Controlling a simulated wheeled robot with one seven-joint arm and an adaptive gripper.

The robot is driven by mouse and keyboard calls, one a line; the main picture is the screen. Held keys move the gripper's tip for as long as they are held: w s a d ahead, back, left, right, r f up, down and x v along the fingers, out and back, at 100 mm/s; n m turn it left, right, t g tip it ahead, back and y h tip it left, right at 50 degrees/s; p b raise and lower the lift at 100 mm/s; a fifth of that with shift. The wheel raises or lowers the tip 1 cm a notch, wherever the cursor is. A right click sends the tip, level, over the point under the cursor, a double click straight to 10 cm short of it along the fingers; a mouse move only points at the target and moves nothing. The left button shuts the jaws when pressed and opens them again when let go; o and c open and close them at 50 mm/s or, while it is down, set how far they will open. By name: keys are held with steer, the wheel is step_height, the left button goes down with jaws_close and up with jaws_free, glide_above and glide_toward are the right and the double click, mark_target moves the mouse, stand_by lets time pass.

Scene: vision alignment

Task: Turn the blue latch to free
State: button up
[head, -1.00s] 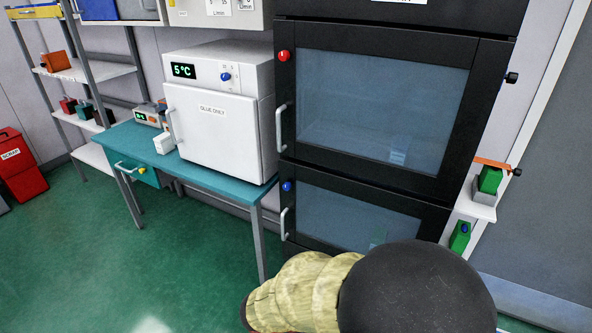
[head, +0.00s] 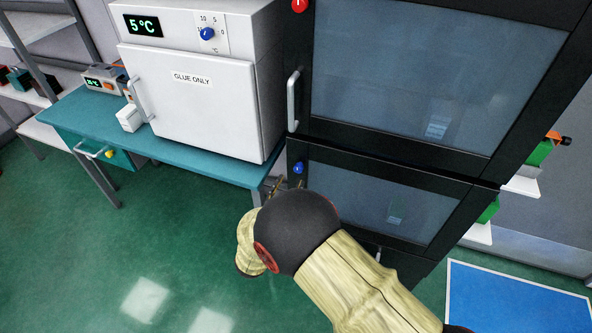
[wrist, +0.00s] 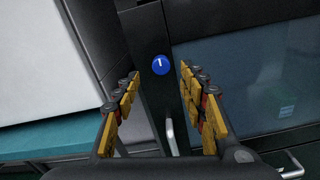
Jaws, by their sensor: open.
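The blue latch (head: 298,168) is a small round knob on the black frame at the upper left of the lower cabinet door (head: 375,200). In the wrist view the blue latch (wrist: 160,64) shows a short white mark, close to upright. My gripper (wrist: 160,82) is open and empty, its yellow-padded fingers to either side of the latch in the picture. The latch appears beyond the fingertips, apart from them. In the head view my gripper (head: 288,184) is mostly hidden behind my arm, with its fingertips just below and left of the latch.
A red latch (head: 299,4) sits on the upper cabinet door (head: 400,75), which has a vertical handle (head: 293,100). The lower door's handle (wrist: 171,136) shows below the latch. A white fridge (head: 195,100) on a teal table (head: 200,158) stands close at left.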

mark_target(297, 170)
steer(key=b+x, duration=0.1)
steer(key=x, duration=0.5)
steer(key=shift+w+d, duration=0.1)
steer(key=shift+w, duration=0.15)
steer(key=shift+c, duration=0.9)
jaws_close()
